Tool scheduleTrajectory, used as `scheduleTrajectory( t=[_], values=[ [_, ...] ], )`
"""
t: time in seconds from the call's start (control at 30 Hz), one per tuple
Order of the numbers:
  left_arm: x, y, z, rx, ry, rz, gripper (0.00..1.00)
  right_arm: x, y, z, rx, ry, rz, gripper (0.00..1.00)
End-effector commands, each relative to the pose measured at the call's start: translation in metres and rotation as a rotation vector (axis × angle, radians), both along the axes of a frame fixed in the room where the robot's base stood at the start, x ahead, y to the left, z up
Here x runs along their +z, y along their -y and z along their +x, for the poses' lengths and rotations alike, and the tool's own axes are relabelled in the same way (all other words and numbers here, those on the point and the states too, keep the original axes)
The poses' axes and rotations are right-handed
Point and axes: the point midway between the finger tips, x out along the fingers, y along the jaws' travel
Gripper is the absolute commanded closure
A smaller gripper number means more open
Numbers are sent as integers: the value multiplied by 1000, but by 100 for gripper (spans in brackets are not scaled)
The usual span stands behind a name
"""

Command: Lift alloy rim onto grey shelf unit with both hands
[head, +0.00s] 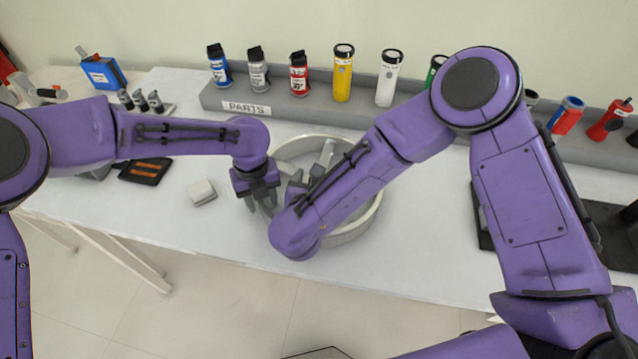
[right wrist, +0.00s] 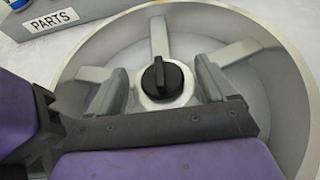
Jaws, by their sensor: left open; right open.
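The alloy rim (head: 362,228) lies flat on the white table, partly hidden by my arms. In the right wrist view the rim (right wrist: 287,75) shows its spokes and a black knob (right wrist: 163,79) at the hub. My left gripper (head: 262,200) is open, pointing down at the rim's left edge. My right gripper (head: 297,184) is open over the middle of the rim, partly hidden by its own arm. Its fingers (right wrist: 162,88) stand on either side of the knob, not closed on it. A long grey ledge labelled PARTS (head: 225,97) runs along the back; I cannot tell if it is the grey shelf unit.
Several cans and bottles, including a yellow one (head: 343,75), stand on the ledge. A small pale block (head: 202,192) and a dark tray (head: 146,171) lie left of the rim. The table (head: 430,220) is clear just right of the rim.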

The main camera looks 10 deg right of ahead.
Motion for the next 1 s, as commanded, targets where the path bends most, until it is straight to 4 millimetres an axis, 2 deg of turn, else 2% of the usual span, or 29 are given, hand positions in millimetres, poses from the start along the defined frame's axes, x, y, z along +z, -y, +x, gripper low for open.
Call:
scheduleTrajectory(
  t=[0.27, 0.3, 0.43, 0.53, 0.57, 0.87, 1.0],
  values=[
    [-2, 0, 0, 0, 1, 0, 55, -1, 1, 2, 0, 0, 0, 17],
    [-2, 0, 0, 0, 1, 0, 58, -1, 1, 2, 0, 0, 0, 20],
    [-2, 0, 0, 0, 1, 0, 100, -1, 1, 2, 0, 0, 0, 62],
    [-2, 0, 0, 1, 1, 0, 100, -1, 1, 2, 0, 0, 0, 95],
    [-2, 0, 0, 1, 1, 0, 100, -1, 1, 2, 0, 0, 0, 100],
    [0, 0, 1, 2, 2, -2, 100, 1, 0, 2, 0, 3, 1, 100],
    [8, 0, 1, 3, 2, -2, 100, 9, 1, 2, 0, 3, 1, 100]
  ],
)
